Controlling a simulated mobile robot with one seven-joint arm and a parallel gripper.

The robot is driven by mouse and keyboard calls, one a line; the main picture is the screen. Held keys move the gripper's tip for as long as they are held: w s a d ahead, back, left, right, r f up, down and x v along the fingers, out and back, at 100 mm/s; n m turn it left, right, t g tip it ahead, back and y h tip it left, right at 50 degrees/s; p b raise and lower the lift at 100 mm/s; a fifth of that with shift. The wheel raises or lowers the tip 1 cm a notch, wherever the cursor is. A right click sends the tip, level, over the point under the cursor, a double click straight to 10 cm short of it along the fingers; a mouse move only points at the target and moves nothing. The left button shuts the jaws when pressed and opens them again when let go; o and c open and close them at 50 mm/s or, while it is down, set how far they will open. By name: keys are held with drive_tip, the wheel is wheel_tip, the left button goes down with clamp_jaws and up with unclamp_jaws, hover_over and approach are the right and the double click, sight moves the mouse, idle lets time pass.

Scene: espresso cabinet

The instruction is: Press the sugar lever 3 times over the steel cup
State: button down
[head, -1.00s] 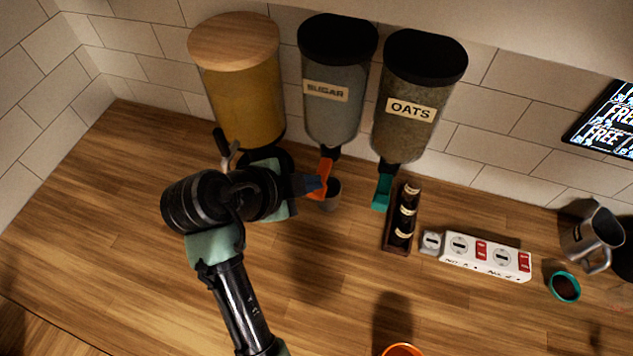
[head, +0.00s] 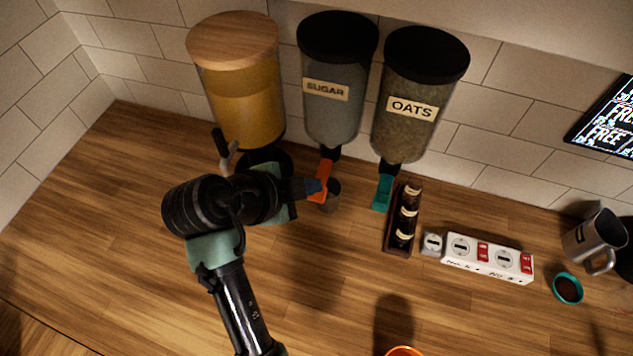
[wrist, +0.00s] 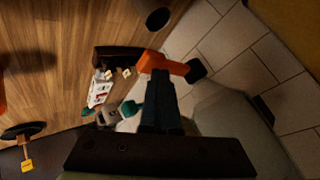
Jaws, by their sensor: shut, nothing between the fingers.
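The sugar dispenser (head: 331,120) hangs on the tiled wall, labelled SUGAR. Its orange lever (head: 326,169) points down and forward; it also shows in the wrist view (wrist: 172,67). The small steel cup (head: 332,201) stands on the counter below the lever, partly hidden by it and my fingers. The dark round cup at the top of the wrist view (wrist: 153,14) appears to be the same one. My gripper (head: 318,187) is shut and empty, its fingertips at the lever's lower end. In the wrist view the fingertips (wrist: 160,78) overlap the lever; contact is unclear.
The oats dispenser (head: 421,75) with its teal lever (head: 382,192) is close on the right. A wooden-lidded jar (head: 241,105) stands on the left, behind my wrist. A bottle rack (head: 398,246) and a white power strip (head: 487,258) lie to the right. The front left counter is clear.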

sight(310, 198)
drive_tip(key=shift+r+p, duration=1.35)
drive_tip(key=shift+r, duration=0.3)
wheel_tip(310, 198, up, 5)
drive_tip(key=p, duration=0.4)
drive_tip(key=shift+f, duration=0.1)
